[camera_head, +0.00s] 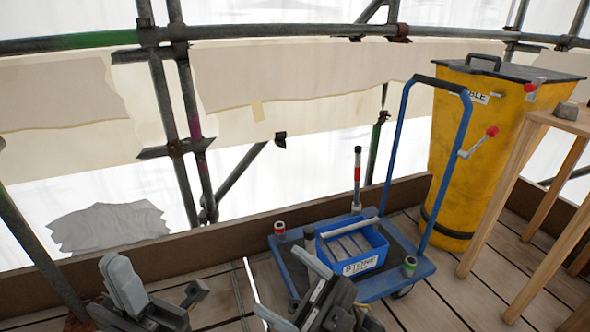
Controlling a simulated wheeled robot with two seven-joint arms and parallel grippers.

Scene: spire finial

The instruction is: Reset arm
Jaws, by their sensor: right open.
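My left gripper (160,290) is at the bottom left of the head view, with its fingers apart and nothing seen between them. My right gripper (294,290) is at the bottom centre, open and empty, in front of the left side of a blue trolley (408,267). Both grippers are cut off by the lower picture edge. The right gripper hides part of the trolley's near left corner.
A blue bin marked STONE (367,262) holds grey pieces on the trolley. A yellow bin (455,150) with a dark lid stands behind right. A wooden table (535,165) is at the right edge. Scaffold poles (270,32) and sheeting border the plank floor.

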